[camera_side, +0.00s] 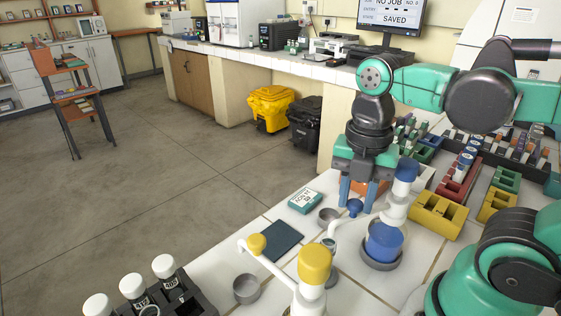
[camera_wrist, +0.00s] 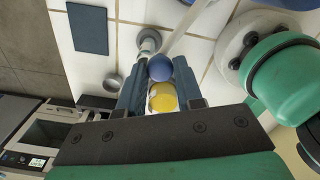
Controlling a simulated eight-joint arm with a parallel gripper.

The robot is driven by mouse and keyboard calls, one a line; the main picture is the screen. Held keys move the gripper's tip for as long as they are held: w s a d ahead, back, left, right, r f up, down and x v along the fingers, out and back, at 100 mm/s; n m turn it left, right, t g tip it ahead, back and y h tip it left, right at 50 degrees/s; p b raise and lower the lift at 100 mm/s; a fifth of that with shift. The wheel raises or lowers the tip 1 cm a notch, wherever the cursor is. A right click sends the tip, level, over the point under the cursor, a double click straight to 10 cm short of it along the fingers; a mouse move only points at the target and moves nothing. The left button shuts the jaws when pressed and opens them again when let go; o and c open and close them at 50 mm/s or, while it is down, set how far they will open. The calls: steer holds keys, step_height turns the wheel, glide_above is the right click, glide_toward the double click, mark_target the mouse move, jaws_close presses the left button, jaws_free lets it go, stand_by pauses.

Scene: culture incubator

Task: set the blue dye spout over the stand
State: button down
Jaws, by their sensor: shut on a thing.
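The blue dye dispenser has a blue cap (camera_side: 405,170), a blue body (camera_side: 384,241) and a white spout arm (camera_side: 350,226) reaching left. A blue knob (camera_side: 355,207) is near the spout's end; it also shows in the wrist view (camera_wrist: 160,68). My gripper (camera_side: 357,200) points down and is shut on this knob, with a finger on either side. A small grey stand (camera_side: 330,244) is close to the spout's end; it shows just above the knob in the wrist view (camera_wrist: 148,42). I cannot tell whether the spout is exactly over it.
A yellow-capped dispenser (camera_side: 314,264) stands in front. A grey cup (camera_side: 328,215), another cup (camera_side: 246,288), a dark blue pad (camera_side: 272,240) and a teal box (camera_side: 305,200) lie left. Yellow racks (camera_side: 438,216) stand right. White-capped vials (camera_side: 132,286) are front left.

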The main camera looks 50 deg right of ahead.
steer(key=c, duration=0.6)
jaws_free()
steer(key=shift+r, duration=0.1)
steer(key=shift+r, duration=2.7)
steer(key=w+f+m+t, duration=0.2)
steer(key=m, duration=0.5)
steer(key=w+f+m+t, duration=0.2)
steer(key=m, duration=0.6)
steer(key=w+f+m+t, duration=0.2)
steer(key=w+m+t, duration=0.1)
steer(key=m, duration=0.4)
steer(key=shift+w+f, duration=0.1)
steer(key=shift+f, duration=0.05)
